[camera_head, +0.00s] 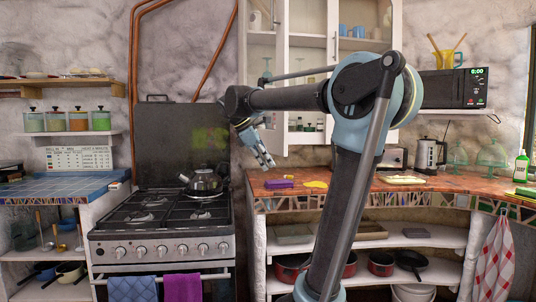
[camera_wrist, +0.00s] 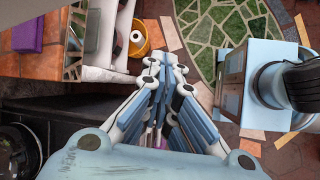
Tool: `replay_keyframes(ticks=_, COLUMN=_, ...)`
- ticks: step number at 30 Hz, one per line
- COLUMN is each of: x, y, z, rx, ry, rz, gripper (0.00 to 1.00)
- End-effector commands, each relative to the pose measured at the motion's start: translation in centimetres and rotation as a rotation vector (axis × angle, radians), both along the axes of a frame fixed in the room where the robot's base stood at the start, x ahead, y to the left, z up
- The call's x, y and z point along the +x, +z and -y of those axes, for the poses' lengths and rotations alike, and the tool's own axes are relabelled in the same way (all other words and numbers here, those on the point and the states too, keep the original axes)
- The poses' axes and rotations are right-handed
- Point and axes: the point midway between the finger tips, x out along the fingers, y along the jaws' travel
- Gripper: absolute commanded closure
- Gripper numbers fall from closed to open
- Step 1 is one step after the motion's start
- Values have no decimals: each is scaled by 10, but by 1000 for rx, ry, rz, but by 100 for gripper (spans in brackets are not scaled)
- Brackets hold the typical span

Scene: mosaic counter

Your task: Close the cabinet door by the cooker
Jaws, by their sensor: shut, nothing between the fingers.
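The white wall cabinet (camera_head: 334,30) hangs above the counter, just right of the cooker (camera_head: 160,245). Its left white-framed door (camera_head: 284,80) seems to stand out from the cabinet, its lower corner hanging low; how far it is open I cannot tell. Cups and jars show inside. In the wrist view my gripper's fingers (camera_wrist: 158,135) are together, with the floor beneath; the door is not seen there.
A kettle (camera_head: 204,181) stands on the cooker. A microwave (camera_head: 454,88) is on a shelf at right. My arm hides part of the cabinet.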

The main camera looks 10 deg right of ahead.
Motion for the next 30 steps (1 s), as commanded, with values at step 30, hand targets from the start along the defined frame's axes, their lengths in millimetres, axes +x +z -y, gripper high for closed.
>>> replay_keyframes(ticks=30, x=100, y=54, z=-34, rx=-280, ry=371, rz=-203, gripper=100)
